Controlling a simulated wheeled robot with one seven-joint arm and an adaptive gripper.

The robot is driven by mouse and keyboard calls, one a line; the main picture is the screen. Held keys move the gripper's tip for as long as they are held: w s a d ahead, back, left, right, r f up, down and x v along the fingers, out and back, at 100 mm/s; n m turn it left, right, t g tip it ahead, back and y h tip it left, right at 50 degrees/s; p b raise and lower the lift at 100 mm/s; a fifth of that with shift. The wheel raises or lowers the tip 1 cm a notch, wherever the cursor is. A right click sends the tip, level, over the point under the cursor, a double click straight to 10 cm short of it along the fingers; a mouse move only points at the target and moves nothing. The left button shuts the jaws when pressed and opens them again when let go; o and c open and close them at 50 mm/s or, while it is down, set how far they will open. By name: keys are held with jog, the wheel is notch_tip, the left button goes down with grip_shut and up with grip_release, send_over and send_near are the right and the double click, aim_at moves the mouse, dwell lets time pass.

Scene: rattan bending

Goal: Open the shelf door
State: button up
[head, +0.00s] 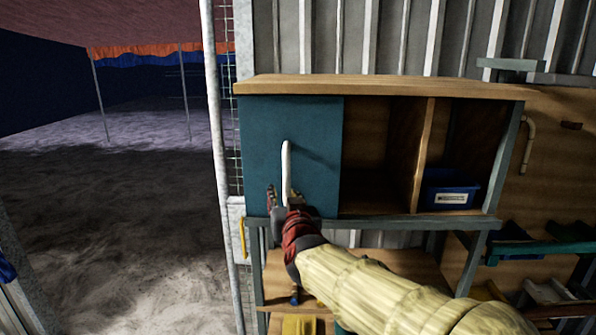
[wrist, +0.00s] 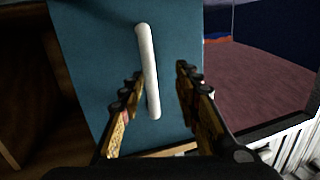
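The shelf (head: 380,88) is a wooden cabinet against a corrugated metal wall in the head view. Its teal door (head: 258,140) covers the left part, while the compartments to the right are uncovered. A white vertical bar handle (head: 286,165) is on the door; it also shows in the wrist view (wrist: 148,70). My gripper (head: 283,195) is at the handle's lower end in the head view. In the wrist view my gripper (wrist: 160,76) is open, with one finger on each side of the handle and visible gaps. The handle's lower end is partly hidden in the head view.
A blue bin (head: 452,196) sits in the right compartment. A metal post (head: 215,140) and wire mesh stand just left of the shelf. A lower wooden shelf (head: 285,270) with small items is underneath. Open sandy ground (head: 110,220) lies to the left.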

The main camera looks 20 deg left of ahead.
aim_at(287, 176)
jog(key=shift+t, duration=0.7)
jog(key=shift+w+a+r+p, duration=0.35)
jog(key=shift+w+r, duration=0.1)
jog(key=shift+w, duration=0.85)
jog(key=shift+w+a+r+p, duration=0.3)
jog(key=shift+w+r, duration=0.1)
jog(key=shift+w, duration=0.9)
jog(key=shift+w+a+r+p, duration=0.35)
jog(key=shift+w+r, duration=0.1)
jog(key=shift+w, duration=0.85)
jog(key=c, duration=0.4)
grip_shut()
